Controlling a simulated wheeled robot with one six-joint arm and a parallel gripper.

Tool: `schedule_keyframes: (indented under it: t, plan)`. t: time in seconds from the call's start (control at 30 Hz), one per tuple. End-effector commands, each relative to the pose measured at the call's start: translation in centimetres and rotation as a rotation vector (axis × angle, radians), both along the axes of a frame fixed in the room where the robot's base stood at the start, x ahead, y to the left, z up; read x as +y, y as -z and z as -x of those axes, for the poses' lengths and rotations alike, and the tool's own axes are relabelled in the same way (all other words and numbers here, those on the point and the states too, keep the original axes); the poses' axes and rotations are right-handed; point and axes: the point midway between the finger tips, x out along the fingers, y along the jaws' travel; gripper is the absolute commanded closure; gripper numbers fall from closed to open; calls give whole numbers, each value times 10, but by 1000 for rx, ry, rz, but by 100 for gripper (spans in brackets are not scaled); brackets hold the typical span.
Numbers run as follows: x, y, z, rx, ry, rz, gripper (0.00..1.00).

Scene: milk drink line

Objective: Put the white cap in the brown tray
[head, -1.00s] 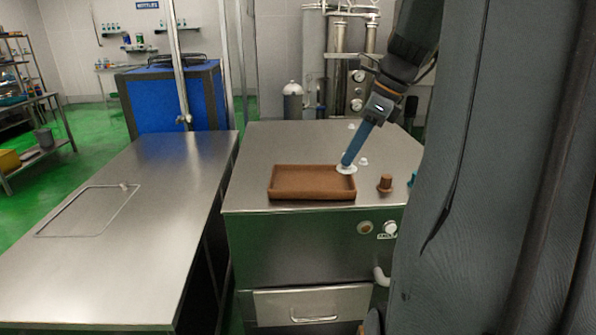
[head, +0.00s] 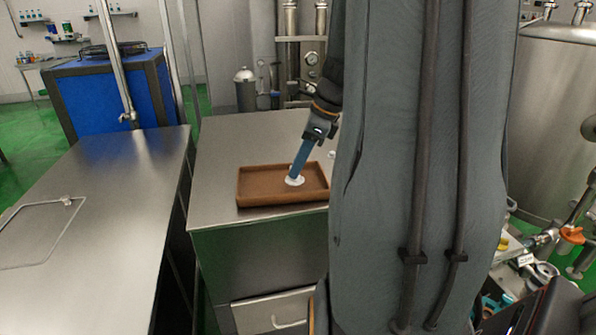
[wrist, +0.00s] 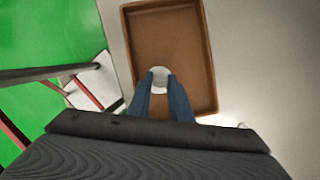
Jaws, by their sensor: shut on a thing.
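The brown tray (head: 250,200) sits on the steel cabinet top in the head view. It also shows in the wrist view (wrist: 205,60). The white cap (head: 294,182) is at the tip of my gripper (head: 296,175), over the inside of the tray. In the wrist view the white cap (wrist: 159,76) shows between the two blue fingertips of my gripper (wrist: 160,84), with tray floor around it. My gripper is shut on the cap. I cannot tell whether the cap touches the tray floor.
A long steel table (head: 110,220) stands to the left, with a gap between it and the steel cabinet (head: 225,135). My grey arm hides the cabinet's right side. A large steel tank (head: 560,110) stands at the far right. The cabinet top behind the tray is bare.

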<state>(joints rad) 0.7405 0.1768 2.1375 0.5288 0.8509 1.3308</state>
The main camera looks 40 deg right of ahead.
Motion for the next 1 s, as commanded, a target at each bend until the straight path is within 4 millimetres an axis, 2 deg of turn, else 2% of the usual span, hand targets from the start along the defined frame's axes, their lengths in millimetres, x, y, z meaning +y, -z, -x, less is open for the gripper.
schedule_keyframes:
  t: [0.1, 0.2, 0.53, 0.57, 0.67, 1.0]
  plan:
    - [1, 17, 1, 4, 0, -4, 100]
    - [1, 26, 0, 2, -2, -1, 100]
    - [1, 29, 0, 1, -3, -1, 100]
    - [1, 29, 0, 1, -3, -1, 80]
    - [1, 29, -1, 0, -2, 0, 63]
    - [1, 26, 0, 0, -2, 0, 63]
